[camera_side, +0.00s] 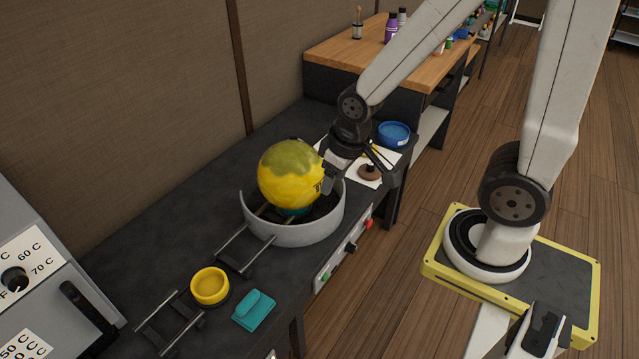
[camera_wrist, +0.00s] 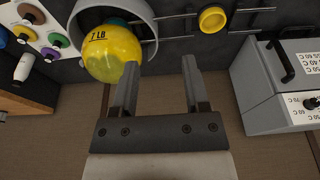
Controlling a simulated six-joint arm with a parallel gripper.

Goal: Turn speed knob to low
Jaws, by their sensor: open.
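The ball machine has a grey round guard (camera_side: 300,234) on the dark bench, and a front panel below it. A black knob (camera_side: 351,247), probably the speed knob, sits on that panel between a green button (camera_side: 326,277) and a red button (camera_side: 368,223). Its setting is too small to read. My gripper (camera_side: 360,182) is open and empty, above and behind the knob, right of the yellow ball (camera_side: 291,175). In the wrist view, my gripper (camera_wrist: 160,62) shows two spread fingers with nothing between them. The panel knob cannot be made out there.
The ball, marked 7 LB in the wrist view (camera_wrist: 110,52), sits in the guard close to my gripper. Metal rails (camera_side: 246,255), a yellow cup (camera_side: 210,286) and a teal object (camera_side: 254,310) lie left. A grey temperature box (camera_side: 40,262) stands far left.

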